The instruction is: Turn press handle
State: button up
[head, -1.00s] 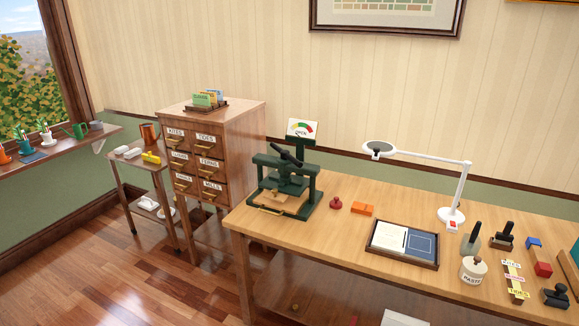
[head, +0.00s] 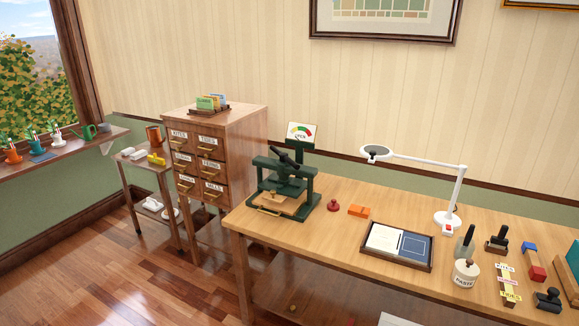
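The dark green press (head: 284,189) stands on the left end of the wooden table. Its dark handle (head: 286,157) is a bar across the top of the press, slanting down to the right. A tan board lies on the press bed, with a brass pull at its front. My gripper is not in view.
A red knob-like piece (head: 333,205) and an orange block (head: 359,211) sit right of the press. A tray (head: 397,246), a white lamp (head: 447,216) and stamps fill the table's right. A drawer cabinet (head: 233,140) stands to the left.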

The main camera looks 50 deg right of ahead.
aim_at(283, 157)
jog(key=z, duration=0.1)
jog(key=i, duration=0.95)
jog(key=u, duration=0.05)
